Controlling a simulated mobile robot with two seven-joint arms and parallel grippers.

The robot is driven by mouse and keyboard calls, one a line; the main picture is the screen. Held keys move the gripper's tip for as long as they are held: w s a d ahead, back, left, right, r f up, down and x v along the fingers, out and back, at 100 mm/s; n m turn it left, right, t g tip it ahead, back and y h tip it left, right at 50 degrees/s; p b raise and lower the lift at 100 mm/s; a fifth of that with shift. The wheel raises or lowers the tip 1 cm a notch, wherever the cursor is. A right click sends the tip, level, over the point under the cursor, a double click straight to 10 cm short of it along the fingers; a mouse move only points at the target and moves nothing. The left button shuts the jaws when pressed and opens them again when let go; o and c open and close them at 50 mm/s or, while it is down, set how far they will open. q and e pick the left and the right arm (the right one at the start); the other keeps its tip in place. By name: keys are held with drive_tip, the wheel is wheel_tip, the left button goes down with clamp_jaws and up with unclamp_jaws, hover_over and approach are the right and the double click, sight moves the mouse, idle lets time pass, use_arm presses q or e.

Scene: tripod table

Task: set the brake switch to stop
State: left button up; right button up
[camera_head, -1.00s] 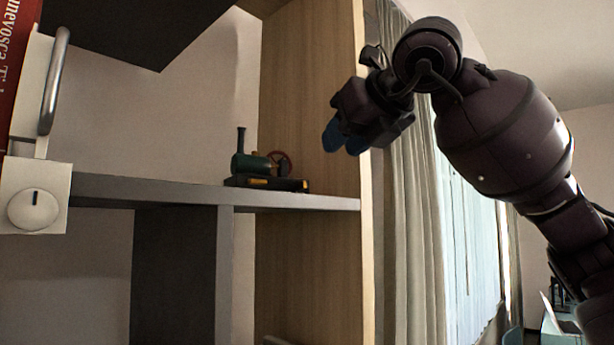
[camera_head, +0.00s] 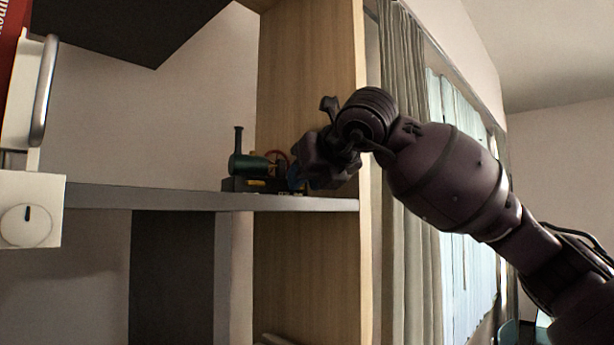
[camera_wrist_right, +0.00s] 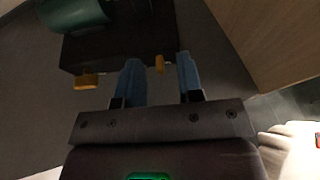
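A toy steam engine (camera_head: 250,165) with a green boiler, black chimney and dark base stands on the grey shelf. In the right wrist view, its dark base (camera_wrist_right: 115,50) has a larger yellow part (camera_wrist_right: 86,82) and a smaller yellow part (camera_wrist_right: 160,63) on the near side. I cannot tell which one is the brake switch, or its setting. My right gripper (camera_head: 297,177) is at the engine's right end. In the wrist view, its blue fingers (camera_wrist_right: 159,60) are apart, with the smaller yellow part showing between them; contact cannot be told. My left gripper is not in view.
The grey shelf (camera_head: 150,197) runs left from a wooden side panel (camera_head: 305,75), which stands close by my right gripper. A white box with a round dial (camera_head: 26,225) is at the far left. A curtain (camera_head: 405,200) hangs to the right.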

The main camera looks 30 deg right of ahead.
sight(283, 185)
drive_tip(key=shift+c, duration=0.3)
clamp_jaws()
drive_tip(key=shift+a, duration=0.6)
drive_tip(key=shift+s+a+b, duration=0.1)
drive_tip(key=shift+a+b, duration=0.4)
drive_tip(key=shift+a, duration=0.5)
drive_tip(key=shift+o, duration=0.3)
unclamp_jaws()
